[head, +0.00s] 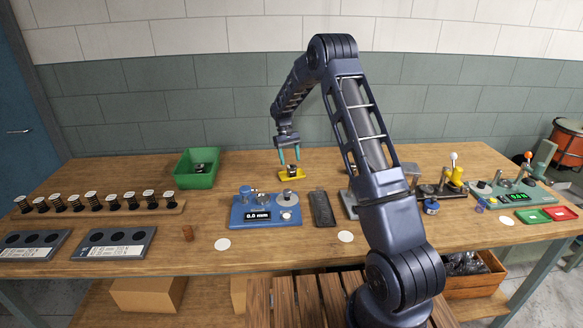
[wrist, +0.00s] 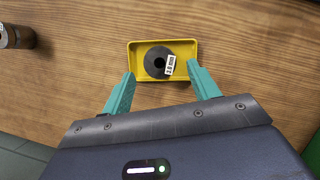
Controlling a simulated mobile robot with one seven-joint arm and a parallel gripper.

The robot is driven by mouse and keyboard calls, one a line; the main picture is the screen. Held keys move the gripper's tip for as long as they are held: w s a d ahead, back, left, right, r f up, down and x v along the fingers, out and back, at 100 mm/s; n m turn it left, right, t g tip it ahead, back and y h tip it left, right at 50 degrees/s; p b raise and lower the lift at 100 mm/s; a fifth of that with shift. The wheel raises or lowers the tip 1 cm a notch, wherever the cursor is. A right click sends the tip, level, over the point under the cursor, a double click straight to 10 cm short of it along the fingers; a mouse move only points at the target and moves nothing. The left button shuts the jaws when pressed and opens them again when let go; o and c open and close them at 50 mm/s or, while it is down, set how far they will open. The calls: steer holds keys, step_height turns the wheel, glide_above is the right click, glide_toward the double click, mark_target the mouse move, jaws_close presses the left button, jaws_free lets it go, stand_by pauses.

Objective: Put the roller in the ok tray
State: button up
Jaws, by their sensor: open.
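A dark round roller with a centre hole and a white label lies in a small yellow tray; I see the roller (wrist: 157,62) from above in the wrist view, and the label's print is too small to read surely. In the head view the yellow tray (head: 292,178) stands on the bench at the back middle, with the roller (head: 291,170) in it. My gripper (head: 289,159) is open and empty just above that tray, its teal fingers spread to either side of the roller in the wrist view (wrist: 161,75). A shallow green tray (head: 533,217) at the far right may be the ok tray.
A red tray (head: 560,213) sits beside the green one. A deeper green bin (head: 187,176) holds dark parts at the back left. A blue gauge (head: 252,217) reading 0.0 mm and a dark pad (head: 322,208) stand in front of the yellow tray. Machines fill the right side.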

steer(key=v, duration=0.7)
steer(key=s+d+r+t+y, duration=0.1)
steer(key=s+d+r, duration=0.25)
steer(key=r, duration=0.25)
steer(key=s+d+r+t, duration=0.1)
steer(key=s+d+r, duration=0.25)
steer(key=r, duration=0.25)
steer(key=s+d+r+m+t, duration=0.2)
steer(key=s+d+r, duration=0.3)
steer(key=s+r, duration=0.65)
steer(key=s+d+f+m+t, duration=0.1)
steer(key=s+d, duration=0.3)
steer(key=s, duration=1.1)
steer(key=s+d+f+m+t, duration=0.1)
steer(key=s+d+t, duration=0.2)
steer(key=s, duration=1.2)
steer(key=shift+s+d+f+t+y, duration=0.2)
steer(key=shift+d+f+t+y, duration=0.1)
steer(key=shift+d+f+y, duration=0.1)
